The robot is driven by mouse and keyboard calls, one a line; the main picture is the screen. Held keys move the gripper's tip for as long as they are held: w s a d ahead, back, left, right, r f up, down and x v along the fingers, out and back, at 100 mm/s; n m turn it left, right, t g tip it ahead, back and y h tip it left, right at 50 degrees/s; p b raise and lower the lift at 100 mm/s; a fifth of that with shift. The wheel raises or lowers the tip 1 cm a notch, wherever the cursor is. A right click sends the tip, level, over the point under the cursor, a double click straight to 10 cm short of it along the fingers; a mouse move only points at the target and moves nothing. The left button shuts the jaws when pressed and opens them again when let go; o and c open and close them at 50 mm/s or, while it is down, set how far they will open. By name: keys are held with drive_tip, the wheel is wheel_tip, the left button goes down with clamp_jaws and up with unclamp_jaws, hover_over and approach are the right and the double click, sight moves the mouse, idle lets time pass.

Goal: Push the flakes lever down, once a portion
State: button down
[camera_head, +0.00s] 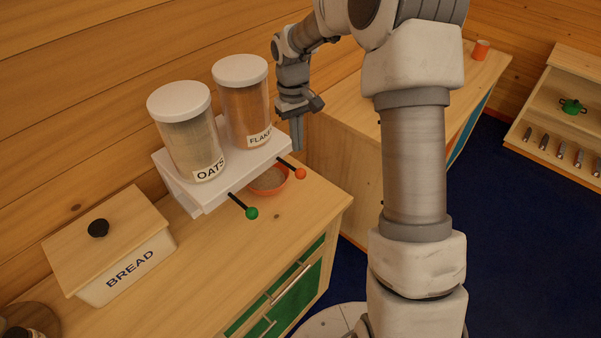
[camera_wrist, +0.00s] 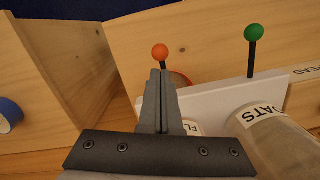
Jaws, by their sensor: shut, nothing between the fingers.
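The flakes jar (camera_head: 243,105), clear with a white lid and orange-brown contents, stands on the right of a white dispenser (camera_head: 213,191). Its lever ends in an orange ball (camera_head: 300,174), which also shows in the wrist view (camera_wrist: 160,52). The lever slants out from the dispenser's front. My gripper (camera_head: 297,147) is shut and empty, pointing down just above and behind the orange ball. In the wrist view my fingertips (camera_wrist: 158,72) appear right by the ball; I cannot tell whether they touch. An orange bowl (camera_head: 268,182) with some contents sits under the flakes side.
The oats jar (camera_head: 190,135) and its green-balled lever (camera_head: 251,213) are to the left. A bread box (camera_head: 112,245) stands at the counter's left. A second wooden counter (camera_head: 345,130) is behind right. The counter's front right (camera_head: 310,215) is clear.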

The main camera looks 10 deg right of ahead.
drive_tip(key=shift+s+d+f+b, duration=0.1)
drive_tip(key=shift+s+f+b, duration=0.1)
drive_tip(key=shift+f+b, duration=1.3)
drive_tip(key=shift+s+f+b, duration=0.15)
drive_tip(key=shift+f+b, duration=0.8)
drive_tip(key=shift+f, duration=1)
wheel_tip(320, 180, down, 4)
drive_tip(key=b, duration=0.2)
drive_tip(key=shift+b, duration=0.4)
drive_tip(key=shift+w+r+p, duration=0.15)
drive_tip(key=shift+r+p, duration=0.1)
drive_tip(key=shift+p, duration=0.1)
drive_tip(key=w, duration=0.1)
drive_tip(key=w+p, duration=0.1)
drive_tip(key=shift+w+a+r, duration=0.3)
drive_tip(key=shift+a+r, duration=0.1)
wheel_tip(320, 180, up, 17)
hover_over(298, 171)
drive_tip(key=w, duration=0.6)
drive_tip(key=shift+s+a+r, duration=0.2)
drive_tip(key=shift+s+a, duration=0.05)
drive_tip(key=shift+a, duration=0.15)
